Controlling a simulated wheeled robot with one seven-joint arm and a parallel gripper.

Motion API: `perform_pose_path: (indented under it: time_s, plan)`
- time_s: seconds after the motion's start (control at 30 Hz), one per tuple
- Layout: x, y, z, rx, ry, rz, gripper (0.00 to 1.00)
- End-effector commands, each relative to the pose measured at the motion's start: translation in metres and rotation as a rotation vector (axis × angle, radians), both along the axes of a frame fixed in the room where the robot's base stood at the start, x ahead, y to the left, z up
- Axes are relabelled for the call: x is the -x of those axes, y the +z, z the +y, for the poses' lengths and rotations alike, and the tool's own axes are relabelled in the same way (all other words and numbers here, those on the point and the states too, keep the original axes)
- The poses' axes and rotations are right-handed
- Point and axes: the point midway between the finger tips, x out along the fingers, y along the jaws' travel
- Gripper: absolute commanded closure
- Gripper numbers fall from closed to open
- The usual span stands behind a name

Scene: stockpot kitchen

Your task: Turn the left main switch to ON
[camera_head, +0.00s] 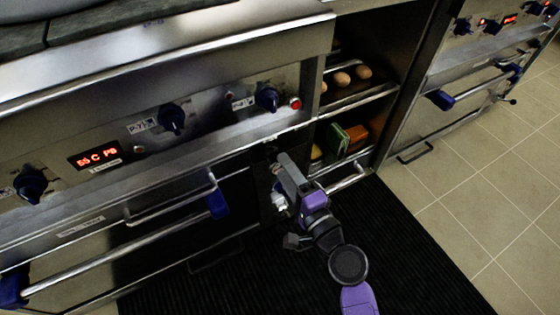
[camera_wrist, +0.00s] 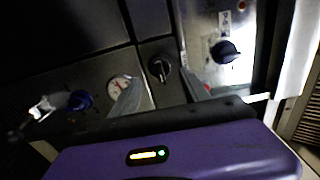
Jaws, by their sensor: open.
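A black rotary switch (camera_wrist: 160,68) sits on a dark panel in the wrist view, with a pale pointer mark on its face. It appears to be the main switch, but I cannot read an ON or OFF mark. My gripper (camera_wrist: 161,82) is open, with its two grey fingers on either side of the line to the switch. The fingertips look short of it, though the gap is hard to judge. In the head view my gripper (camera_head: 284,165) reaches the dark panel (camera_head: 268,156) below the right end of the cooker front, and it hides the switch.
A round gauge (camera_wrist: 119,86) and a blue knob (camera_wrist: 80,100) lie left of the switch. Another blue knob (camera_wrist: 227,52) is at its right. Oven handles (camera_head: 170,203) jut out nearby. Open shelves (camera_head: 352,98) hold eggs and boxes. A black mat (camera_head: 420,265) covers the floor.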

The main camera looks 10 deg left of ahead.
Motion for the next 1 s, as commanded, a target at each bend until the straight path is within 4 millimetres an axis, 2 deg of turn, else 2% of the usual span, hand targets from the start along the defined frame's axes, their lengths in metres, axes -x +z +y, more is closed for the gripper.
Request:
perform_pose_path:
  time_s: [0.1,0.3,0.9,1.0]
  plan:
    - [0.016,-0.001,-0.011,0.001,-0.002,0.001,0.46]
    - [0.03,0.0,-0.021,0.001,-0.002,-0.001,0.46]
    - [0.032,0.0,-0.022,0.003,-0.001,-0.002,0.46]
    - [0.028,0.001,-0.028,0.039,-0.029,-0.026,0.46]
